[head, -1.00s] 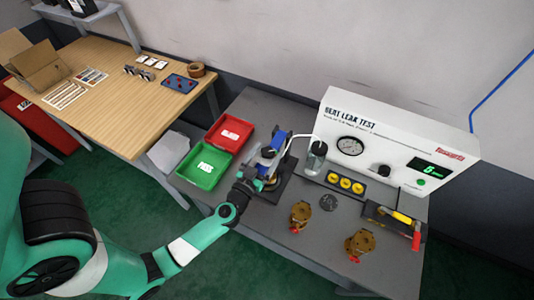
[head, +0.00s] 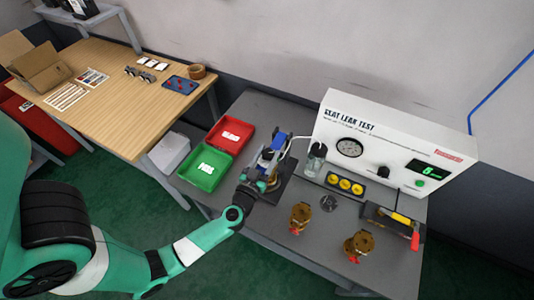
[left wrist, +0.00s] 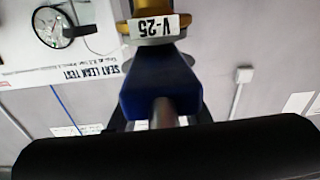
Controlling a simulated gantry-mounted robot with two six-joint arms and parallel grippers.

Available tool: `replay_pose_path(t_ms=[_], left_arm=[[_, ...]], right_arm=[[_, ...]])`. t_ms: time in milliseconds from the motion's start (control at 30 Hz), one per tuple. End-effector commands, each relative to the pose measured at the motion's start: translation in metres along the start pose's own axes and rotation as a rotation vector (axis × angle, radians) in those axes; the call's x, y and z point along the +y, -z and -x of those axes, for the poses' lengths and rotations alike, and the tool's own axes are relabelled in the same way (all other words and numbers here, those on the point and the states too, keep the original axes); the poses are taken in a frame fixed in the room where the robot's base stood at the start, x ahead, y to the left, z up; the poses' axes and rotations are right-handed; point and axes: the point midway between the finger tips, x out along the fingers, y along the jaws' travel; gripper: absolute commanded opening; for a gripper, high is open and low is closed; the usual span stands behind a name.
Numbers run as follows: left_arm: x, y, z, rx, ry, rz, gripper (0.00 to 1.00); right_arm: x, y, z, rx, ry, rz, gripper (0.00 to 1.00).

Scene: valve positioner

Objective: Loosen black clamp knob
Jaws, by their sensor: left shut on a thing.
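The clamp fixture stands on the grey bench, with a blue clamp body (head: 279,141) and a black base plate (head: 281,190). In the left wrist view the blue clamp body (left wrist: 160,82) is close, with a grey screw rod (left wrist: 163,112) running from it towards the camera. A valve with a white V-25 tag (left wrist: 154,26) sits behind it. A large black shape (left wrist: 165,152), apparently the black clamp knob, fills the bottom of that view. My left gripper (head: 262,180) is shut at the near side of the fixture. Its fingertips and most of the knob are hidden. My right gripper is not in view.
Green (head: 205,169) and red (head: 231,135) trays lie left of the fixture. The seat leak test box (head: 395,142), a glass jar (head: 315,160) and a yellow-capped strip (head: 345,186) are behind and right. Two brass valves (head: 300,217) (head: 358,244) stand at the front right.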

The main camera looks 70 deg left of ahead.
Motion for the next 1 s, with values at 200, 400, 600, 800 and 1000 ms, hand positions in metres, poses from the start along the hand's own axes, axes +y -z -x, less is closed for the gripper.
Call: replay_pose_path(t_ms=[200, 400, 600, 800, 1000], left_arm=[[0.0004, -0.0011, 0.0021, -0.001, 0.066, 0.000, 0.00], [-0.0001, -0.0015, 0.0021, 0.001, 0.068, 0.000, 0.00], [-0.0001, -0.0012, 0.0020, 0.001, 0.068, 0.000, 0.82], [0.0000, -0.0008, 0.0019, 0.002, 0.068, 0.000, 0.83], [0.0013, -0.0006, 0.0100, 0.000, 0.066, -0.002, 0.83]], right_arm=[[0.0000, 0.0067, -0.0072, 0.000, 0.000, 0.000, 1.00], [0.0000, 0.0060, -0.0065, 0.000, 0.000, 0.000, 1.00], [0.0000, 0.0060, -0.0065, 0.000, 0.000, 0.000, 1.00], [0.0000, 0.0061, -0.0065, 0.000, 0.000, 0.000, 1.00], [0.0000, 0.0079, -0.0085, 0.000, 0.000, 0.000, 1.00]])
